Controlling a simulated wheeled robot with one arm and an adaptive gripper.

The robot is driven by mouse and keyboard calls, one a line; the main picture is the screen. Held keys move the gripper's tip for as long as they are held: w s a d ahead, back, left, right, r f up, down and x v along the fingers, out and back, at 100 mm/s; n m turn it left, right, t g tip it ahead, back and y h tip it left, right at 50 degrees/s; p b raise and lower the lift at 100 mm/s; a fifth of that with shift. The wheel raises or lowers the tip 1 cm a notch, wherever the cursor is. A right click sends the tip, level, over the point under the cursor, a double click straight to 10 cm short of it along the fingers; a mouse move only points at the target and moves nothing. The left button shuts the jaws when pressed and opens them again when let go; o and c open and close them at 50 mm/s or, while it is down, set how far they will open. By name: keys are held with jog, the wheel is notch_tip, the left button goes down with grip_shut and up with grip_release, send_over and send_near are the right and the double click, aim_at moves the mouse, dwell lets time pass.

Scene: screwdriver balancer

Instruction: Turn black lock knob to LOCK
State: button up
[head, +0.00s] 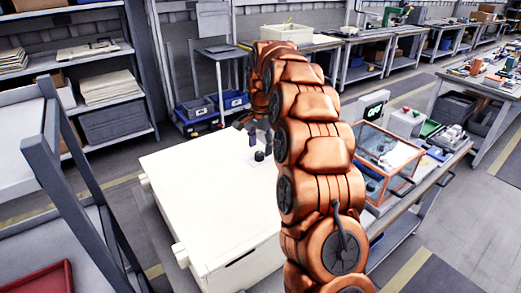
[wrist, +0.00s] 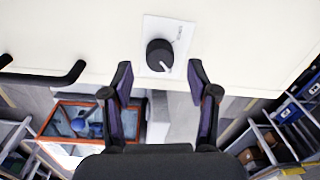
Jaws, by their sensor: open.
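The black lock knob (wrist: 160,56) sits on a white label plate (wrist: 180,32) on the cream panel (wrist: 100,20). Its pale pointer line aims toward the lower right in the wrist view. Small print on the plate is too blurred to read. In the head view the knob (head: 259,156) shows on top of the large cream box (head: 200,200). My gripper (wrist: 160,82) is open and empty, its fingers apart on either side below the knob in the wrist view, not touching it. In the head view my gripper (head: 256,137) is just beyond the knob, partly hidden by my arm.
A black bar handle (wrist: 50,77) stands at the left of the panel in the wrist view. An orange-framed clear case (head: 388,160) is on a bench to the right. A blue-grey rack (head: 75,180) stands at the left. The box top around the knob is mostly clear.

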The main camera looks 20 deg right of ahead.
jog(key=shift+f+p, duration=0.3)
jog(key=shift+f, duration=1.05)
grip_shut()
